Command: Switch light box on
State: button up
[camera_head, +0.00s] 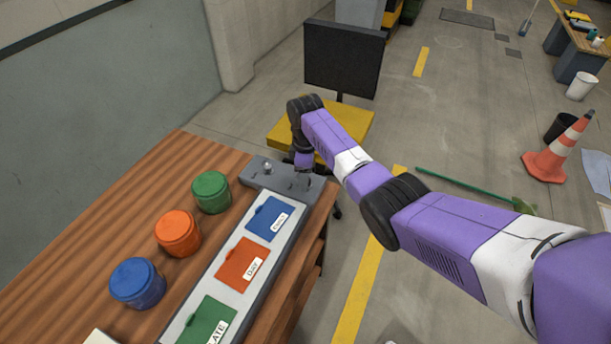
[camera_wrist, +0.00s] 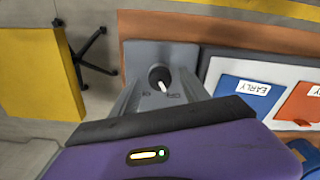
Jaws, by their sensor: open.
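The light box (camera_head: 180,325) is a long grey unit with a white top on the wooden bench. Its grey end panel (camera_head: 262,179) is at the far end. In the wrist view the panel (camera_wrist: 135,55) carries a round dark switch knob (camera_wrist: 157,74) with a white pointer angled down and slightly right. Small labels flank the knob, too small to read surely. My gripper (camera_head: 301,177) is over the panel, pointing down. In the wrist view its two fingers stand open, one on each side of the knob. I cannot tell whether they touch it.
Blue (camera_head: 270,218), orange (camera_head: 242,264) and green (camera_head: 208,322) labelled cards lie on the light box. Green (camera_head: 211,191), orange (camera_head: 178,233) and blue (camera_head: 137,283) jars stand left of it. A yellow-seated chair (camera_head: 343,60) is just beyond the bench.

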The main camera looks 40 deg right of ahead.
jog(key=shift+c, duration=0.2)
grip_shut()
jog(key=shift+m, duration=0.4)
jog(key=m+p, duration=0.1)
jog(key=m, duration=0.4)
jog(key=shift+r, duration=0.1)
jog(key=m, duration=0.6)
jog(key=shift+p, duration=0.4)
jog(key=shift+o, duration=0.2)
grip_release()
